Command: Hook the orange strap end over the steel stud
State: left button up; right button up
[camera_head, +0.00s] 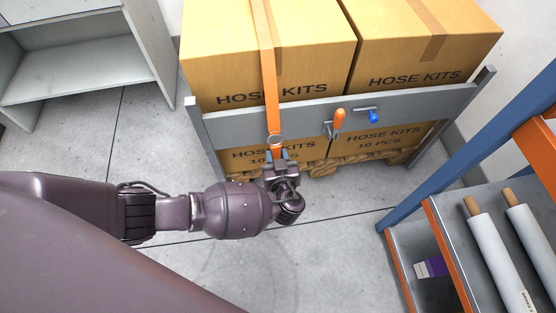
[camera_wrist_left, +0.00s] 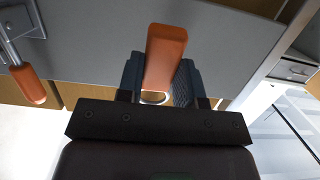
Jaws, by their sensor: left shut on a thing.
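The orange strap (camera_head: 268,70) runs down over the left carton and across the grey rail. Its end hangs at the rail's lower edge, with a round metal piece (camera_head: 276,140) there; I cannot tell whether this is a ring or the stud. My left gripper (camera_head: 278,155) is shut on the strap end just below it. In the left wrist view the orange strap end (camera_wrist_left: 165,55) sits between both fingers, in front of the grey rail, with part of a pale ring (camera_wrist_left: 154,97) below it. The steel stud is not clearly visible. My right gripper is not in view.
On the grey rail (camera_head: 420,105) are an orange-handled clamp (camera_head: 338,120) and a blue-handled fitting (camera_head: 373,117), right of the strap. Cartons (camera_head: 420,40) stand behind it. A rack (camera_head: 436,225) with white rolls stands at right. The floor (camera_head: 330,225) in front is clear.

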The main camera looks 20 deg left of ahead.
pick_arm(q)
jog(key=shift+w+a, duration=0.4)
jog(key=shift+w, duration=0.15)
jog(key=shift+x, duration=0.85)
jog(key=shift+f+b, duration=0.2)
jog(key=shift+b, duration=0.15)
jog(key=shift+w+a+f, duration=0.1)
jog(key=shift+w+a, duration=0.05)
jog(key=shift+w+a+f+b, duration=0.1)
jog(key=shift+w+f+b, duration=0.05)
jog(key=shift+b, duration=0.15)
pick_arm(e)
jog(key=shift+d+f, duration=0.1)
pick_arm(q)
jog(key=shift+w, duration=0.15)
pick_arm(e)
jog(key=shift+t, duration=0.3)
